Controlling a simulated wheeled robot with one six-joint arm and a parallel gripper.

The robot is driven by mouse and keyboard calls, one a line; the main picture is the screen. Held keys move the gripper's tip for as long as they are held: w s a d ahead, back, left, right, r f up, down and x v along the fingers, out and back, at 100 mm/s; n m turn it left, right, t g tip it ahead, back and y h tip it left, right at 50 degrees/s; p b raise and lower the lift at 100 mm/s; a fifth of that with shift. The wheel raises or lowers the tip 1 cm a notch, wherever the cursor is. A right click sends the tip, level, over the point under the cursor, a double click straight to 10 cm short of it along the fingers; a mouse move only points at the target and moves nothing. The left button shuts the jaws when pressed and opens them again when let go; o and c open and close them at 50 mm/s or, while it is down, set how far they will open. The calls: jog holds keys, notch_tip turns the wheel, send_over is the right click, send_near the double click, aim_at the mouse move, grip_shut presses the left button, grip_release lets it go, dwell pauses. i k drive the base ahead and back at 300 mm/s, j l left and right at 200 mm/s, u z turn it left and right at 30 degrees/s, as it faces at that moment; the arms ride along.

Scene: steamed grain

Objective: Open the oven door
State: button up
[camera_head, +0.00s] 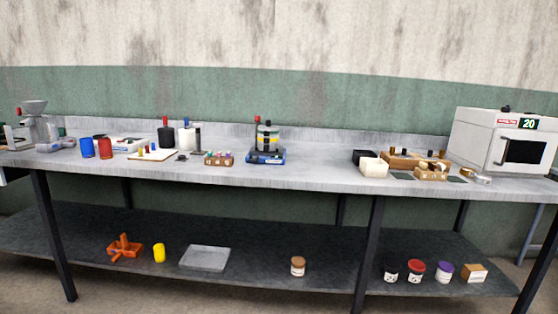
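The oven (474,137) is a white box at the far right end of the grey workbench. Its front door (506,155) appears shut. A dark shape (525,151), a window or handle, shows on the door. A small display (529,123) above the door reads 20. My gripper is not in view, so whether it holds anything is hidden.
The bench top (320,172) is bare in front and between groups. Wooden trays (401,160), a white container (374,167) and small metal tins (475,176) stand left of the oven. A blue scale (265,157) stands mid-bench. Jars (416,271) stand on the lower shelf.

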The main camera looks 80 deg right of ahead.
aim_at(511, 151)
jog(key=z, duration=1.85)
jog(key=l+z, duration=0.1)
jog(key=z, duration=0.35)
jog(key=i+z, duration=0.1)
jog(key=z, duration=0.8)
jog(key=i+z, duration=0.15)
jog(key=z, duration=0.3)
jog(key=i+j+z, duration=0.1)
jog(key=i, duration=0.5)
